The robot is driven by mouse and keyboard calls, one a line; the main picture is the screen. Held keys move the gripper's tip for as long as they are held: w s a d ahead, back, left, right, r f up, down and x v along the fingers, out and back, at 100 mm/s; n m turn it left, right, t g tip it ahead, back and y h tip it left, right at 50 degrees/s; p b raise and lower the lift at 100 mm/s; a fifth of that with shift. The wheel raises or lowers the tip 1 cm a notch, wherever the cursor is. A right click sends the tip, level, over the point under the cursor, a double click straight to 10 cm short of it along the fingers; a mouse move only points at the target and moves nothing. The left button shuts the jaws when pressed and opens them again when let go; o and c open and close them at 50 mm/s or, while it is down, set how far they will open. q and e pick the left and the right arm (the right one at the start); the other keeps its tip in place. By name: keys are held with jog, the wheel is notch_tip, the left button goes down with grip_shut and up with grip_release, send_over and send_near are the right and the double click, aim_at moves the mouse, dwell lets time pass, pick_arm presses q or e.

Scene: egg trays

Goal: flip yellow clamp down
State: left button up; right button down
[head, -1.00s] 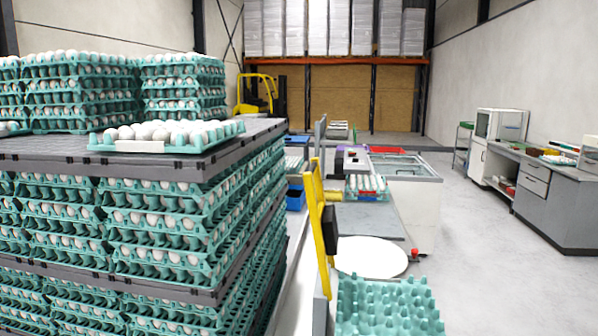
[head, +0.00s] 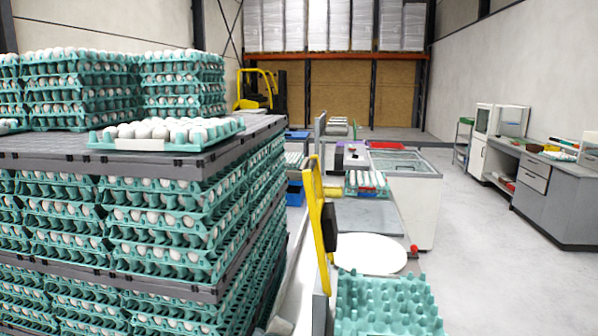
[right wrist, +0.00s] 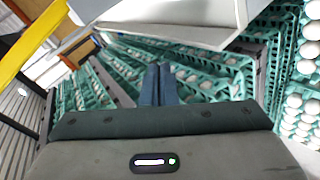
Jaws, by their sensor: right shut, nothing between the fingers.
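The yellow clamp (head: 316,220) stands upright at the near end of the conveyor line in the head view, with a black pad (head: 329,228) on its right side. A yellow bar, likely part of the clamp, also crosses the upper left of the right wrist view (right wrist: 32,42). My right gripper (right wrist: 158,70) shows in the right wrist view with its two fingers together and nothing between them. It is apart from the yellow bar, with stacked egg trays behind it. Neither gripper shows in the head view.
A tall pallet stack of teal egg trays (head: 150,235) fills the left. An empty teal tray (head: 385,305) lies at the bottom right of the clamp, with a white round plate (head: 370,253) behind it. Open floor (head: 480,240) lies to the right.

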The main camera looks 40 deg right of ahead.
jog(key=w+d+r+h, duration=0.2)
jog(key=w+r, duration=0.1)
jog(key=r, duration=0.8)
jog(key=w+d+r+h, duration=0.2)
jog(key=w+r+h, duration=0.1)
jog(key=r, duration=0.8)
jog(key=w+d+r+h, duration=0.2)
jog(key=w+r+h, duration=0.1)
jog(key=r, duration=0.8)
jog(key=shift+w+r+g, duration=0.35)
jog(key=shift+w+g, duration=0.05)
jog(key=shift+w, duration=0.5)
jog(key=shift+d, duration=0.1)
jog(key=w+d+p, duration=0.1)
jog(key=d+p, duration=0.6)
jog(key=d, duration=0.4)
jog(key=shift+d+f+p, duration=0.15)
jog(key=shift+d+p, duration=0.15)
jog(key=shift+w, duration=0.1)
